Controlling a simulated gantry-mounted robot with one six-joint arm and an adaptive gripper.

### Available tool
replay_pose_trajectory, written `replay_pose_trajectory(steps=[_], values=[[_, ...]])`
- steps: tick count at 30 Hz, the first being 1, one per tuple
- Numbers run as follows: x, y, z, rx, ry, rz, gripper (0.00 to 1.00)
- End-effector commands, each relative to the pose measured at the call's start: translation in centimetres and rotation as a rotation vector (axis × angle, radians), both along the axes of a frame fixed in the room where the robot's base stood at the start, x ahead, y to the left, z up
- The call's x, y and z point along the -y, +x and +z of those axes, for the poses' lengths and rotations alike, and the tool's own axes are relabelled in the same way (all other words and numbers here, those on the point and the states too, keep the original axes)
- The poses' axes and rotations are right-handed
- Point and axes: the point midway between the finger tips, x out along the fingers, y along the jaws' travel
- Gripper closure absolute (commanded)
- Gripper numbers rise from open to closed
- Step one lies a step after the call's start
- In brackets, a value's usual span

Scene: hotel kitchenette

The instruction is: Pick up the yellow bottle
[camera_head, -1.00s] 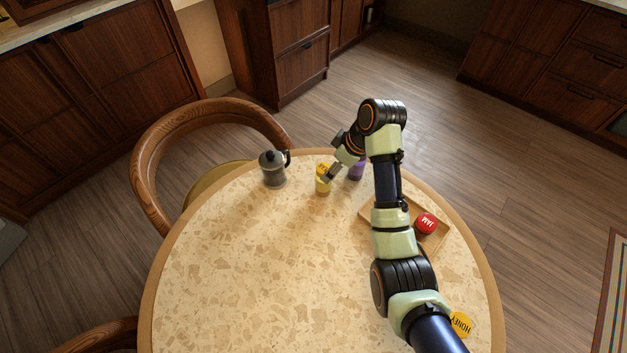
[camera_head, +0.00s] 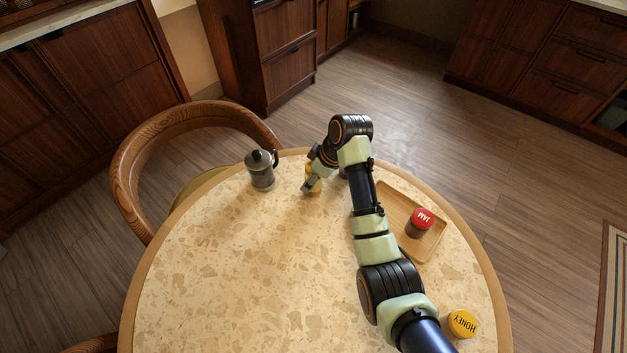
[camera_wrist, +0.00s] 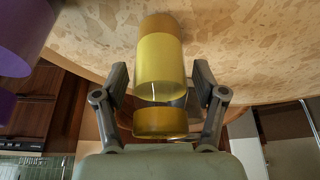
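The yellow bottle (camera_head: 314,179) stands near the far edge of the round table, partly hidden by my gripper (camera_head: 308,187) in the head view. In the wrist view the yellow bottle (camera_wrist: 160,68) is between the two fingers of my gripper (camera_wrist: 161,84). It has a clear yellow body with darker yellow-brown ends. A narrow gap shows between each finger and the bottle's sides, so my gripper is open around it.
A purple bottle (camera_wrist: 22,35) is close on the left in the wrist view. A moka pot (camera_head: 261,171) stands left of my gripper. The table (camera_head: 230,270) is clear at centre-left.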

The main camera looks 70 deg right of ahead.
Motion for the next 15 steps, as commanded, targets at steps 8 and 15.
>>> replay_pose_trajectory(steps=[8, 15], values=[[-0.01, -0.02, -0.02, 0.000, 0.000, 0.000, 0.82], [0.00, -0.02, 0.02, 0.000, 0.000, 0.000, 0.92]])
